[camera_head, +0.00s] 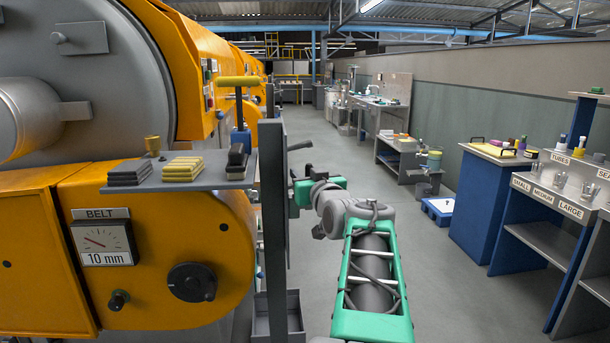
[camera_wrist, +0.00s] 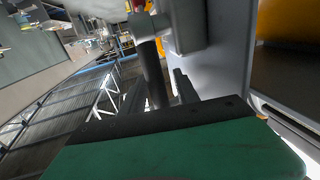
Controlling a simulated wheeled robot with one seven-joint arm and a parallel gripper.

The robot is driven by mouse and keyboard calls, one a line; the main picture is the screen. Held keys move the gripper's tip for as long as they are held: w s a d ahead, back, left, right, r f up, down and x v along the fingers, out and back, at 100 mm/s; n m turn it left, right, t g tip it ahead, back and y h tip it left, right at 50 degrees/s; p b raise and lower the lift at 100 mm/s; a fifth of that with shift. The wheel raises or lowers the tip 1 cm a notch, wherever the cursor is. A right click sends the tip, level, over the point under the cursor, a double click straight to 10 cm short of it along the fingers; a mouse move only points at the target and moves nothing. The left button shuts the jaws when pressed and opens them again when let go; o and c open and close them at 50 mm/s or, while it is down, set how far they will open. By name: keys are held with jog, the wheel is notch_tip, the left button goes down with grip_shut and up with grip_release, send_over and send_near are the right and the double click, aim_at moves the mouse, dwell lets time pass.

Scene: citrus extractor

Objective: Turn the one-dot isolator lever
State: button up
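A dark upright panel (camera_head: 271,200) stands edge-on beside the orange machine in the head view, so its face and any dot marks are hidden. A dark lever-like handle (camera_head: 300,145) sticks out from its right side. In the wrist view a dark bar (camera_wrist: 152,75) hangs from a grey housing (camera_wrist: 182,25) on the grey panel (camera_wrist: 222,50). My gripper (camera_wrist: 160,95) is close to the panel, and the bar appears to lie between its fingers. I cannot tell whether the fingers touch it or which lever it is.
The orange machine (camera_head: 200,240) fills the left, with a shelf (camera_head: 190,184) of pads and a dark knob (camera_head: 192,282). A grey bin (camera_head: 278,318) hangs low by the panel. Blue cabinets (camera_head: 490,200) stand right. The aisle floor (camera_head: 420,250) is clear.

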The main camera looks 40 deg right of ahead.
grip_shut()
dwell(1.2)
